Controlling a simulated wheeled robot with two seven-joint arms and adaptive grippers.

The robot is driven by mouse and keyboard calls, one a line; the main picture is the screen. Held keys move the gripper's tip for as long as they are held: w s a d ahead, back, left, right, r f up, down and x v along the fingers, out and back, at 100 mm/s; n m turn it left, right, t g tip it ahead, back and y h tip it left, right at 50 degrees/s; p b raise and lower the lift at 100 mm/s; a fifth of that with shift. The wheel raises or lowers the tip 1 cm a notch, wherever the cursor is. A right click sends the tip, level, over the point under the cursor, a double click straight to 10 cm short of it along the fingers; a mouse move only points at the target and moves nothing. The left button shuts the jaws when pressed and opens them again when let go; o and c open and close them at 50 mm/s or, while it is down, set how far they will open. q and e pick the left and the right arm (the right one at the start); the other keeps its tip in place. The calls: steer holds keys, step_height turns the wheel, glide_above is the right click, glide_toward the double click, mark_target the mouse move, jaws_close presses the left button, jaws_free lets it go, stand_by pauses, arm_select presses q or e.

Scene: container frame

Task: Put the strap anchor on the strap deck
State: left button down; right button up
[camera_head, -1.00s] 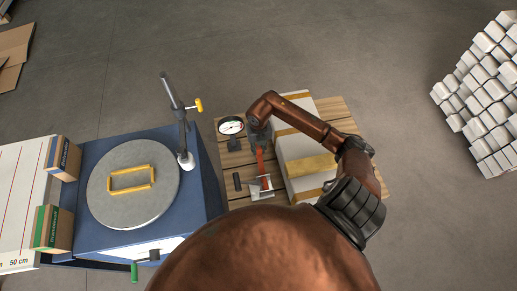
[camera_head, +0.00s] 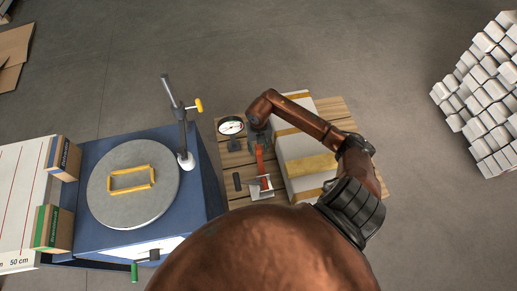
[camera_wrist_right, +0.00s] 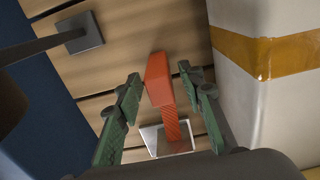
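An orange-red upright piece with a metal plate at its foot, which looks like the strap anchor (camera_head: 260,166), stands on the slatted wooden platform (camera_head: 345,115). In the right wrist view the anchor (camera_wrist_right: 160,82) rises between the green fingers of my right gripper (camera_wrist_right: 162,100). The fingers are apart, with gaps to the anchor on both sides. In the head view my right gripper (camera_head: 259,138) is over the anchor's far end. A grey round plate (camera_head: 105,205) with a yellow rectangular outline (camera_head: 131,169) sits on a blue stand; I cannot tell which surface is the strap deck. My left gripper is not seen.
A white box with yellow bands (camera_head: 297,147) stands close right of the anchor. A post with a yellow knob (camera_head: 184,135) rises from the blue stand. Cartons (camera_head: 63,157) sit at the left.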

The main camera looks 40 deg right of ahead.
step_height(320, 180, up, 11)
steer(key=shift+r+p, duration=0.15)
steer(key=shift+p, duration=0.4)
